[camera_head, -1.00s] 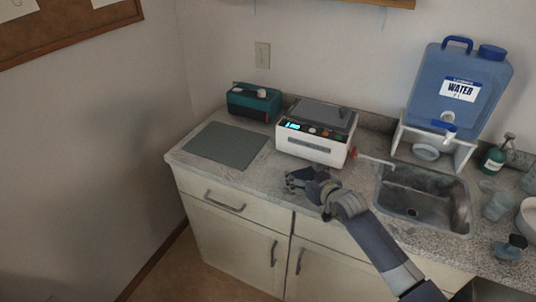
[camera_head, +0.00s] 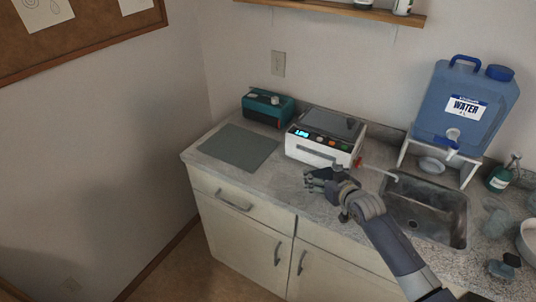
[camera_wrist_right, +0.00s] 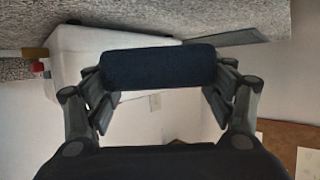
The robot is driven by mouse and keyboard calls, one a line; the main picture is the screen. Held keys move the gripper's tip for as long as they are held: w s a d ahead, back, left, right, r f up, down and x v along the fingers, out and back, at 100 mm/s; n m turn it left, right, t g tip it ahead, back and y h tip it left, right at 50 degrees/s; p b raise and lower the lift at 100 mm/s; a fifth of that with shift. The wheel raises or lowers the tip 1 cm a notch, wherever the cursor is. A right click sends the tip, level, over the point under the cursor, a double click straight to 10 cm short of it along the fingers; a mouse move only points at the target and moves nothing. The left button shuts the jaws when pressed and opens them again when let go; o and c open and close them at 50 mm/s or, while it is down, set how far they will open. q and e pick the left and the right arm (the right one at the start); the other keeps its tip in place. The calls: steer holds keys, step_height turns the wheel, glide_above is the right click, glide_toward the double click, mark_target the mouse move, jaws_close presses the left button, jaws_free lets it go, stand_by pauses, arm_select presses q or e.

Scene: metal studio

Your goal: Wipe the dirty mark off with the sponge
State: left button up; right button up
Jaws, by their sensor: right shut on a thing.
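My right gripper (camera_head: 318,180) is over the front part of the speckled counter (camera_head: 265,182), in front of the white machine. In the right wrist view it is shut on a dark blue sponge (camera_wrist_right: 158,67), held crosswise between the fingers. I cannot tell in the head view whether the sponge touches the counter. I cannot clearly make out the dirty mark; the gripper and arm cover part of the counter. My left gripper is not in view.
The white machine (camera_head: 318,152) stands behind my right gripper, with a grey mat (camera_head: 238,147) and a teal box (camera_head: 268,107) to its left. The sink (camera_head: 428,210) and blue water container (camera_head: 465,112) are to the right. Glassware stands near the right edge.

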step_height(320, 180, up, 2)
steer(key=shift+d+p, duration=0.15)
steer(key=shift+p, duration=0.4)
steer(key=shift+r+p, duration=0.35)
steer(key=shift+r, duration=0.05)
